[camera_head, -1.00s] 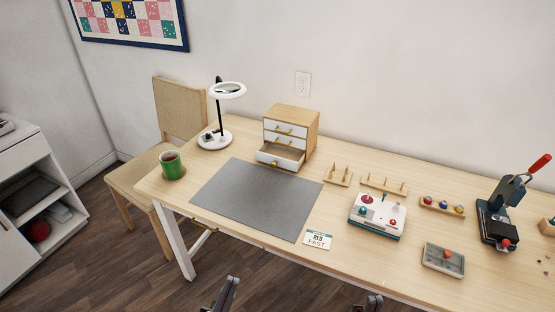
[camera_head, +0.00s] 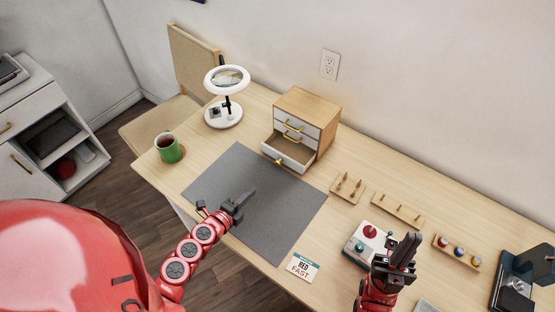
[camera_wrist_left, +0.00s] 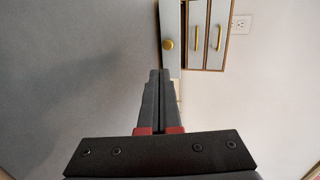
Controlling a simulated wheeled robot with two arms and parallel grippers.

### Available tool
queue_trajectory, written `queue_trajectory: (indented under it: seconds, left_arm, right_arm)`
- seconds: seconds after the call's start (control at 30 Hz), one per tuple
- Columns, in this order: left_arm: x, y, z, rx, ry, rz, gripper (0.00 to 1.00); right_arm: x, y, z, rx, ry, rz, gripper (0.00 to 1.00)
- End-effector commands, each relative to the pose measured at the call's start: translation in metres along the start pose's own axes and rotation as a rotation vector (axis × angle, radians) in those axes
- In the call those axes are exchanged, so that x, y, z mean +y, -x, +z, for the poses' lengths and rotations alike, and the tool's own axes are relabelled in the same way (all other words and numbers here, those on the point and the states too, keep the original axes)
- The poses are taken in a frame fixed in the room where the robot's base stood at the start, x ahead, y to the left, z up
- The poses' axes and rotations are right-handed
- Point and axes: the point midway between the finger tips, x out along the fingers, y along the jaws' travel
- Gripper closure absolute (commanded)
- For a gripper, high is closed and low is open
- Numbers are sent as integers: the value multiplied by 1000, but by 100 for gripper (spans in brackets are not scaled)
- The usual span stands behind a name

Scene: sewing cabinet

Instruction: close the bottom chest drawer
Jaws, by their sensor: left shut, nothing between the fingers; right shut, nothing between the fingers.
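The small wooden chest (camera_head: 309,112) stands at the back of the table, with white drawer fronts and gold handles. Its bottom drawer (camera_head: 287,155) is pulled out towards me and looks empty; the two drawers above it are shut. In the left wrist view the bottom drawer's front (camera_wrist_left: 169,45) with its round gold knob shows at the top. My left gripper (camera_head: 248,196) is shut and empty above the grey mat, in front of the drawer and apart from it. My right gripper (camera_head: 411,245) is shut and empty over the front right of the table, beside the joystick box.
The grey mat (camera_head: 225,172) is bare. A green mug (camera_head: 168,148) and a white ring lamp (camera_head: 224,116) stand left of the chest. Peg racks (camera_head: 347,188), a joystick box (camera_head: 361,247) and a card (camera_head: 302,267) lie to the right.

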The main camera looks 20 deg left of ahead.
Motion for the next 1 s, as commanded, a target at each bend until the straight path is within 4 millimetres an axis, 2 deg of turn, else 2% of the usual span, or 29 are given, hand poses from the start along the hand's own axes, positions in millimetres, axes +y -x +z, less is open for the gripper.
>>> queue_trajectory:
  seconds: [0.17, 0.57, 0.7, 1.0]
  left_arm:
    - [-4, -19, 1, -2, 0, -5, 100]
    - [-1, -100, 1, -1, 4, -3, 100]
    - [-10, -120, 0, -1, 2, -4, 100]
    - [-13, -137, 0, 0, 0, -2, 100]
  right_arm:
    - [0, -4, -1, 0, 0, 0, 100]
    - [0, -5, -1, 0, 0, 0, 100]
    - [0, -9, -2, 0, 0, 0, 100]
    - [0, -9, -2, 0, 0, 0, 100]
